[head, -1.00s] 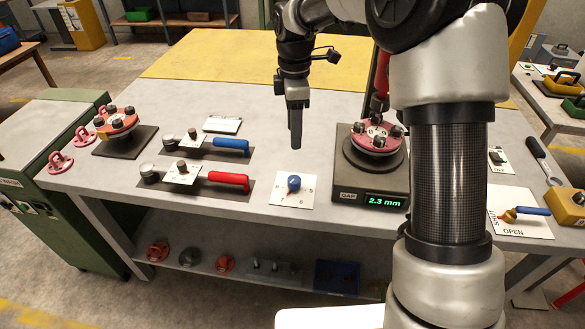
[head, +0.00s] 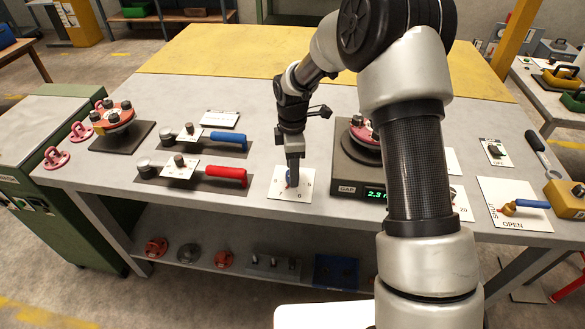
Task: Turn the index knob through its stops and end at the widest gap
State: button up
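The red flanged spool (head: 362,130) on that base is partly hidden by my arm.
Two toggle clamps, with a red handle (head: 226,174) and a blue handle (head: 228,138), lie left of the knob. Another red flange (head: 113,117) stands at the far left. A valve lever (head: 524,204) on an OPEN/SHUT plate is at the right. The yellow back area is clear.

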jog(key=c, duration=1.1)
jog(key=shift+o, duration=0.2)
jog(key=shift+m, duration=0.4)
jog(key=m+b, duration=0.1)
jog(key=m, duration=1)
jog(key=shift+b, duration=0.35)
jog(key=o, duration=1.1)
jog(key=shift+c, duration=0.2)
